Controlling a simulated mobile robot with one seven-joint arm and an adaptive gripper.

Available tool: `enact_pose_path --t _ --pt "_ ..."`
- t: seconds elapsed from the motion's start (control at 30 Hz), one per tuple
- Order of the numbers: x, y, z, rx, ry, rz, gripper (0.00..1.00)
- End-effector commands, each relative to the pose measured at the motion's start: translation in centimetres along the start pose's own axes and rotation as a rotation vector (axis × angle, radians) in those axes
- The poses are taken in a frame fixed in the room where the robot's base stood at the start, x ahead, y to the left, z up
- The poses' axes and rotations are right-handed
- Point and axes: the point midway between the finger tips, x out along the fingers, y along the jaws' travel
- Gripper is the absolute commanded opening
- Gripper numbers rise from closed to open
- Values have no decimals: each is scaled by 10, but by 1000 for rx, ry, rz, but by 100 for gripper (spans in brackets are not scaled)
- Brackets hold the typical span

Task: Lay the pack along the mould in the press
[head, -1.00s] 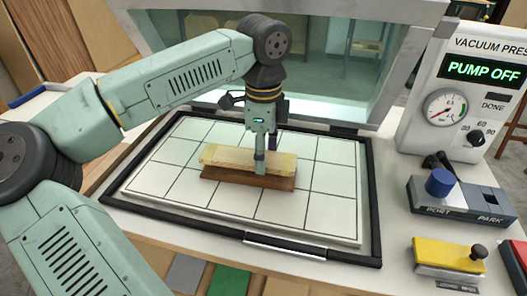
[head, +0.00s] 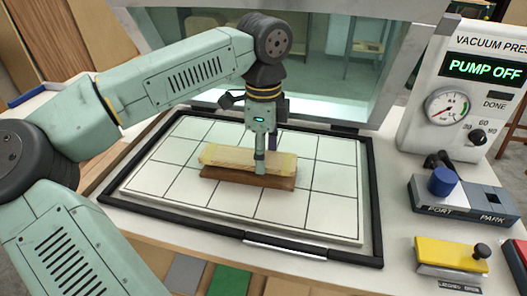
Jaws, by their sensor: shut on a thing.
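The pack (head: 225,157) is a pale wood strip bundle with yellowish ends. It lies lengthwise over the brown mould (head: 240,178), which sits on the white gridded bed of the press (head: 330,203). The pack looks slightly tilted, its left end a little higher than its right. My gripper (head: 260,165) points down over the right half of the pack and is shut on it. The near finger shows in front of the pack; the far finger is mostly hidden. I cannot tell whether the pack touches the mould all along.
A black frame (head: 150,212) rims the bed, with the raised glass lid (head: 320,75) behind. At right stand the vacuum control box (head: 470,95) reading PUMP OFF, a grey port block with a blue knob (head: 441,182), and a yellow block (head: 450,254). The bed around the mould is clear.

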Motion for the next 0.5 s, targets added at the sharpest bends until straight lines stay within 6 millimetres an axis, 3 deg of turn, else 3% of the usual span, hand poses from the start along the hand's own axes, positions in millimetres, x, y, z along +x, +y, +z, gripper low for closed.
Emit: enact_pose_path --t 0.5 --pt "7 0 0 0 0 0 16"
